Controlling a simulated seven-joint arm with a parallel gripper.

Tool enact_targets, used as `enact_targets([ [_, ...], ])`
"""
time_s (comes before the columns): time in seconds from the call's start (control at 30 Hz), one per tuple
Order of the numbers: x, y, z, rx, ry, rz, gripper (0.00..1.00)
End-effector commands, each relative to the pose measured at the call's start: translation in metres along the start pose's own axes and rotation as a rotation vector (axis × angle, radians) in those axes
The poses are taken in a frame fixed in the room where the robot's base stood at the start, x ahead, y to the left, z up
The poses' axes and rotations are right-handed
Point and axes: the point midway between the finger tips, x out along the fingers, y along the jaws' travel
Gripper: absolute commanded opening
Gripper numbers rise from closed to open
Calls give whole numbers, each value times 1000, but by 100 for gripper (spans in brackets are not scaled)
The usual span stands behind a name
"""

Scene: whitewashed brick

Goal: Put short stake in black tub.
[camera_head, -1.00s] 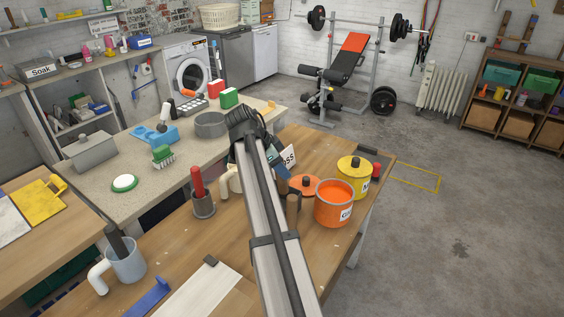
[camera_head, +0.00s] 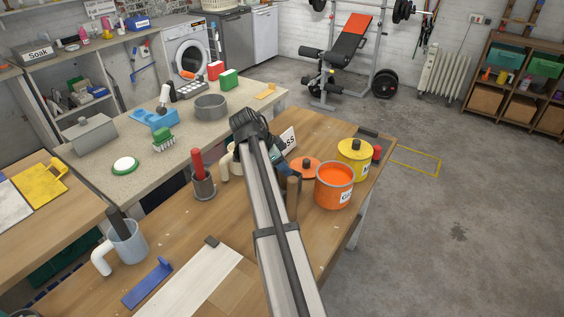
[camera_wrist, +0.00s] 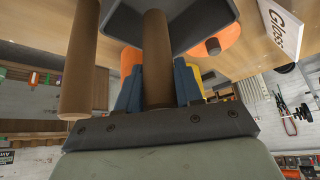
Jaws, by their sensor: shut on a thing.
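My gripper (camera_wrist: 158,90) has blue fingers, shut on a brown wooden stake (camera_wrist: 156,55) in the wrist view. In the head view my arm hides most of the gripper and the held stake. Another brown stake (camera_wrist: 81,60) is beside it at the left of the wrist view; a brown upright stake (camera_head: 293,190) stands near the orange pot in the head view. A dark grey shape, apparently the black tub (camera_wrist: 210,22), lies behind the held stake. I cannot tell whether the stake is inside it. My arm hides the tub in the head view.
An orange pot (camera_head: 333,194), an orange lid (camera_head: 305,168) and a yellow pot (camera_head: 353,162) stand right of my arm. A white sign (camera_head: 288,140) is behind. A dark cup (camera_head: 203,187) with a red-handled item and a cream mug (camera_head: 233,168) stand left.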

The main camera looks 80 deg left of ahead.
Motion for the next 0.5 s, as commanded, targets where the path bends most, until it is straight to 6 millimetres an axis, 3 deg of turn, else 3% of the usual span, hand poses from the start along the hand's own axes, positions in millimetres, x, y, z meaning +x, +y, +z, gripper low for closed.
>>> enact_targets([
  [0.37,2,0,1,0,0,0,5],
  [0.4,2,0,1,0,0,0,36],
  [0.5,2,0,1,0,0,0,46],
])
